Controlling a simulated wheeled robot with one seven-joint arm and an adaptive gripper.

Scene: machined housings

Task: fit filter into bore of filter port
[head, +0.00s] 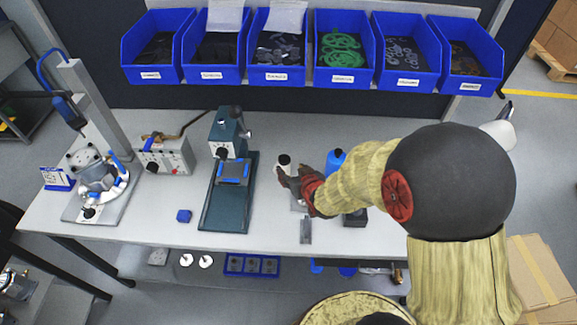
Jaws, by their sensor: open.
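A small white cylinder with a dark top (284,161) stands upright on the bench right of the middle; it may be the filter, but it is too small to be sure. My gripper (283,175) is open right at its near side, with its fingers low around or beside it; I cannot tell whether they touch. My gripper hides the cylinder's lower part. A pale grey piece (297,204) shows partly under my gripper. I cannot make out the filter port's bore. A round metal housing (95,172) sits in a fixture with blue handles at the far left.
A blue bottle (335,160) stands close on the right, partly behind my arm. Blue bins (343,75) line the back.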

